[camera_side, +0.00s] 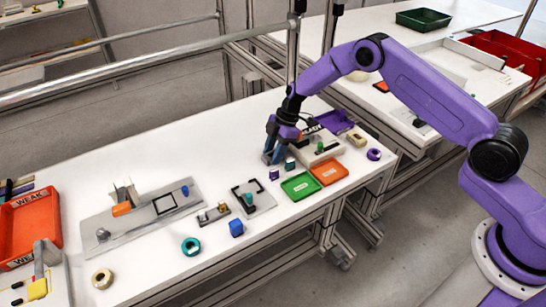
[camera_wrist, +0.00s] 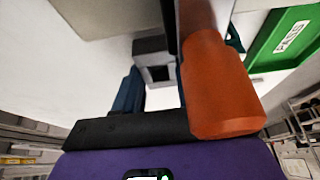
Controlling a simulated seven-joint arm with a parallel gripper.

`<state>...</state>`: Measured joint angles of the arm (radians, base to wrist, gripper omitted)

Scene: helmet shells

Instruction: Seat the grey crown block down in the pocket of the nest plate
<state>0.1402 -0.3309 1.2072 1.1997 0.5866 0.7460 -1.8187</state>
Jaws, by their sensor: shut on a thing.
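My gripper (camera_side: 272,154) points down low over the white table, just left of a pale grey fixture (camera_side: 326,160) with a green knob. In the wrist view, my dark blue fingers are shut on the grey crown block (camera_wrist: 152,46), which has a dark square opening in its near face. An orange rounded part (camera_wrist: 220,90) covers much of the right finger. The block is hidden in the side view, so I cannot tell its height. A large grey plate (camera_side: 130,222) with a black square outline lies to the left; I cannot tell which plate is the nest plate.
A green tray (camera_side: 300,186) and an orange tray (camera_side: 329,171) lie close in front of the fixture.

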